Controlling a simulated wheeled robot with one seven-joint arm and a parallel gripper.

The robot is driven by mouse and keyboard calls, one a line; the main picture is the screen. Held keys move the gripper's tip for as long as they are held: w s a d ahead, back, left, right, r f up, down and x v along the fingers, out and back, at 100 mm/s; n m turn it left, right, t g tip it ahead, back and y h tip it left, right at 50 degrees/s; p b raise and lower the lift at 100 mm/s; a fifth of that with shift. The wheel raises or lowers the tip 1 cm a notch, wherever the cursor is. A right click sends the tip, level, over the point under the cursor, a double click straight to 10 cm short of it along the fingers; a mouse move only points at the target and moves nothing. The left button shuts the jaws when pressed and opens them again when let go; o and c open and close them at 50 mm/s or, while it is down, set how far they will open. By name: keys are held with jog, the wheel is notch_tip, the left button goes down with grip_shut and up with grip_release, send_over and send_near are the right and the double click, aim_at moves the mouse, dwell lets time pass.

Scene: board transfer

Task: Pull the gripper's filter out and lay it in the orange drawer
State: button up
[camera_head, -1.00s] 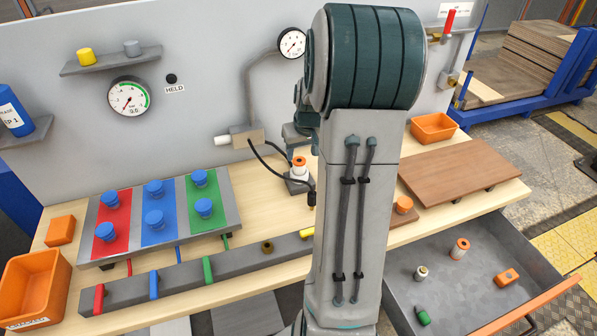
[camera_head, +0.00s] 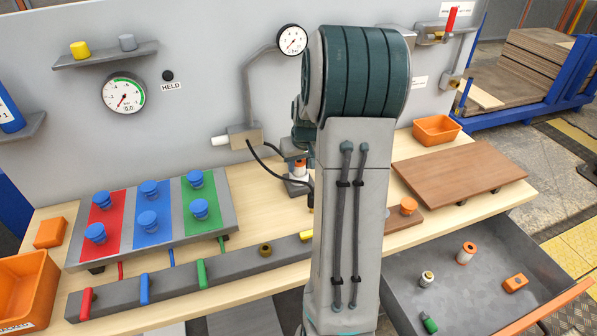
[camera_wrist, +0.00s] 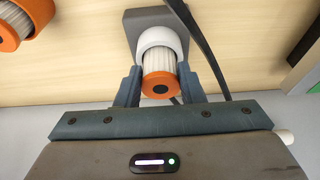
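The filter (camera_wrist: 160,84), a white pleated cylinder with an orange cap, sits in a white collar on a dark block in the wrist view. In the head view the filter (camera_head: 299,170) is partly hidden under my gripper. My gripper (camera_wrist: 159,82) is lowered over it, one finger on each side of the filter; the fingers stand apart, and any contact is too close to judge. The drawer with the orange front edge (camera_head: 545,307) is pulled open at the lower right and holds several small parts, including an orange-capped one (camera_head: 466,252).
Another orange-capped filter (camera_wrist: 24,22) stands close by at the wrist view's upper left. A dark hose (camera_wrist: 203,52) runs right beside my gripper's right finger. A brown board (camera_head: 460,175) and an orange bin (camera_head: 437,130) lie at right. The drawer floor has bare room between its parts.

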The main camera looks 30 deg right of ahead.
aim_at(300, 162)
jog(key=shift+r, duration=0.2)
jog(key=shift+r+p, duration=0.75)
jog(key=shift+r, duration=0.3)
jog(key=shift+r, duration=0.15)
jog(key=shift+r+p, duration=0.5)
jog(key=shift+r, duration=0.15)
jog(key=shift+r+p, duration=1.4)
jog(key=shift+r, duration=0.85)
jog(key=shift+s, duration=0.15)
